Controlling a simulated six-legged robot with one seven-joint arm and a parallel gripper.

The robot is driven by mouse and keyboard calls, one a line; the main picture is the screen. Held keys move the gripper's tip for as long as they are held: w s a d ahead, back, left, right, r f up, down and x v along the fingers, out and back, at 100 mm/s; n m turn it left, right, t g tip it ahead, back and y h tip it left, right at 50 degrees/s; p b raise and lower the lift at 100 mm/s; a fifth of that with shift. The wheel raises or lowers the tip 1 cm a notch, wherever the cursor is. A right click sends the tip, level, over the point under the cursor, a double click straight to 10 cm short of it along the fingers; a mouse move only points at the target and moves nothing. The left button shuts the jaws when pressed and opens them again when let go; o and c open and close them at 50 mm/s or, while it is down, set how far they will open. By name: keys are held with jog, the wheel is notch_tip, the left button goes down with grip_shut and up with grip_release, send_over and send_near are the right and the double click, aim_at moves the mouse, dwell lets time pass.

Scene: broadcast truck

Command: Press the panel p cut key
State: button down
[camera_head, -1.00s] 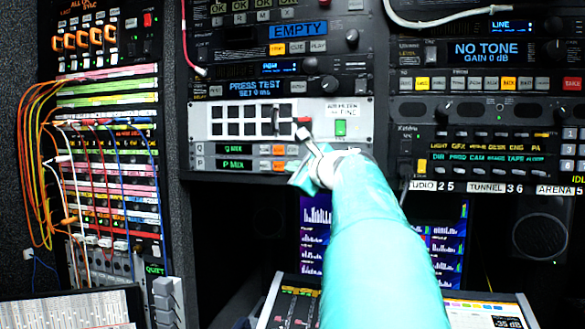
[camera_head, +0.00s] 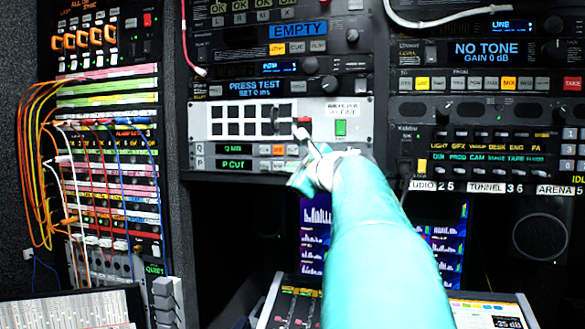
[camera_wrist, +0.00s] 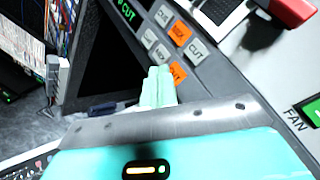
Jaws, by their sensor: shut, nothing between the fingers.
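The panel (camera_head: 205,163) has two rows, marked Q and P, at the bottom of the white-fronted unit in the head view. The P display (camera_head: 233,164) reads "P CUT" in green; its end also shows in the wrist view (camera_wrist: 127,11). In the wrist view the P row's end key, the panel P cut key (camera_wrist: 179,72), is lit orange, its label partly covered. My gripper (camera_wrist: 158,72) is shut and empty, its pale tips right beside that key and overlapping its edge. Contact cannot be told. In the head view my gripper (camera_head: 300,178) is at the panel's lower edge.
The Q row above shows "Q MIX" (camera_head: 233,149), with an orange key (camera_wrist: 180,33) and a white CUT key (camera_wrist: 196,52). Open dark space lies below the panel.

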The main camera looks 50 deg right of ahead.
jog(key=shift+s+a, duration=0.1)
jog(key=shift+s+a, duration=0.35)
jog(key=shift+a, duration=0.35)
jog(key=shift+s+a, duration=0.35)
jog(key=shift+a, duration=0.4)
jog(key=shift+s+a, duration=0.35)
jog(key=shift+a, duration=0.35)
